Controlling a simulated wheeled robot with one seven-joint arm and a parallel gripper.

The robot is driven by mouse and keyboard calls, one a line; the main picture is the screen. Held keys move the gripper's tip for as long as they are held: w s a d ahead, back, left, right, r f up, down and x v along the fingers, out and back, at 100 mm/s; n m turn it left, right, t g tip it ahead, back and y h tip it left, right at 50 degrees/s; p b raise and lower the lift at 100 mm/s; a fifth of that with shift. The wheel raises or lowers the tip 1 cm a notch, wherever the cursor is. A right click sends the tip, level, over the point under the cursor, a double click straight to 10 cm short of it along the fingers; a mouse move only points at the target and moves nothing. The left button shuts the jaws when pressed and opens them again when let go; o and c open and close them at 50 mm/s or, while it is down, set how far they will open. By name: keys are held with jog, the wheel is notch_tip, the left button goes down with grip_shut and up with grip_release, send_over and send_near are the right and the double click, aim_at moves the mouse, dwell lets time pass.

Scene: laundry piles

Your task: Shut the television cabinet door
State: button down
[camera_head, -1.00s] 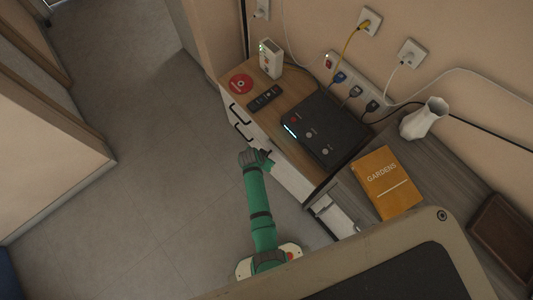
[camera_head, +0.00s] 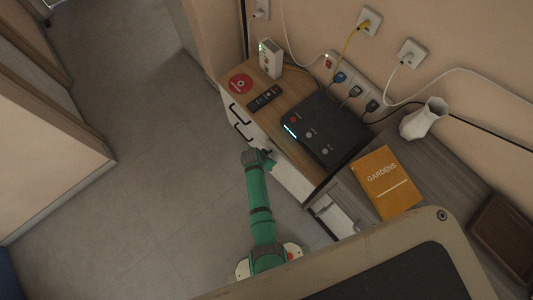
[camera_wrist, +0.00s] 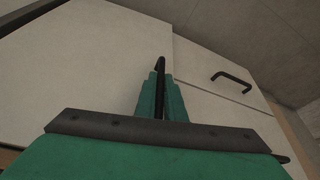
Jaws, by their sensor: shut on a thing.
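The television cabinet has a wood-look top (camera_head: 250,103) and white fronts. My gripper (camera_head: 268,158) is at its front, low beside the white door (camera_head: 293,184). In the wrist view my gripper's green fingers (camera_wrist: 160,98) are shut on an upright black handle (camera_wrist: 160,65) on a pale door panel (camera_wrist: 95,65). The fingers and palm hide the lower part of the handle. I cannot tell how far the door stands from its frame.
Another black handle (camera_wrist: 232,80) is on the panel to the right. A black box (camera_head: 325,130), a remote (camera_head: 265,97), a red disc (camera_head: 241,84) and a white device (camera_head: 271,60) sit on top. A grey unit holds an orange book (camera_head: 386,182) and a white vase (camera_head: 424,119). Floor on the left is clear.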

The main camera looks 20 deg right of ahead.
jog(key=shift+w+d+m, duration=0.3)
jog(key=shift+d, duration=0.25)
jog(key=shift+w+d+m, duration=0.3)
jog(key=shift+d, duration=0.25)
jog(key=c, duration=1.8)
grip_release()
jog(key=shift+c, duration=0.2)
jog(key=shift+r, duration=0.1)
jog(key=v, duration=1)
jog(key=shift+w+a+r, duration=0.3)
jog(key=shift+a, duration=0.05)
jog(key=shift+d, duration=0.1)
